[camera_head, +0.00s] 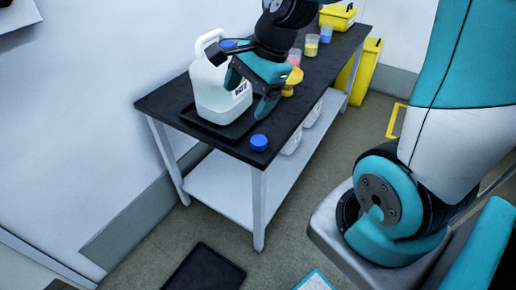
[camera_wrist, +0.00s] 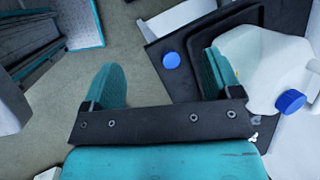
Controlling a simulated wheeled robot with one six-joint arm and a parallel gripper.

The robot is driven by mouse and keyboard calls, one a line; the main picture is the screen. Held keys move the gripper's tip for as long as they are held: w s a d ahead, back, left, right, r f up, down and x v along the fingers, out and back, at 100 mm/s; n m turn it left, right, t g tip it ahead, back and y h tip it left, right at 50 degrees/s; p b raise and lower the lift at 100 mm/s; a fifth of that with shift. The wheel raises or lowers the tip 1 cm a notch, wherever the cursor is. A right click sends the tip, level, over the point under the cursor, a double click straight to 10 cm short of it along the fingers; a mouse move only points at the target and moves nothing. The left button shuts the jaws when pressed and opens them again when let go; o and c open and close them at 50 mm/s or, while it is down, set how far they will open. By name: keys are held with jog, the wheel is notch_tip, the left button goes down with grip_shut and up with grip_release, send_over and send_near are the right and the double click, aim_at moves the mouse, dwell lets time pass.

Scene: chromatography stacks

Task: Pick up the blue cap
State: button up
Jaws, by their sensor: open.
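A loose blue cap (camera_head: 259,142) lies on the near end of the black tabletop (camera_head: 222,141), close to the table's front corner. It also shows in the wrist view (camera_wrist: 171,60), between my two fingers in the picture and nearer the right one. My gripper (camera_head: 248,92) is open and empty, above the table beside the white jug (camera_head: 215,98). In the wrist view my gripper (camera_wrist: 160,75) has its fingers wide apart. The jug stands on a black tray and has its own blue cap (camera_wrist: 290,101).
Cups with yellow (camera_head: 311,46) and blue (camera_head: 326,34) contents stand farther back on the table. White containers (camera_head: 292,142) sit on the lower shelf (camera_head: 219,189). Yellow bins (camera_head: 364,68) stand behind. The tabletop around the loose cap is clear.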

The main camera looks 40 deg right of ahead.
jog(key=w+d+f+m+t+h+b, duration=0.1)
jog(key=d+f+m, duration=0.3)
jog(key=d+m, duration=0.25)
jog(key=w+d+f+m+b, duration=0.1)
jog(key=w+d+f+m, duration=0.1)
jog(key=d+f+m, duration=0.35)
jog(key=m+b, duration=0.2)
send_over(259, 140)
jog(key=s, duration=0.2)
jog(key=f, duration=0.8)
jog(key=shift+d+f, duration=0.15)
jog(key=shift+d, duration=0.25)
jog(key=shift+d+x, duration=0.1)
jog(key=shift+x, duration=1.45)
jog(key=shift+d+x, duration=0.15)
jog(key=shift+x, duration=1.35)
jog(key=shift+c, duration=0.5)
jog(key=c, duration=0.9)
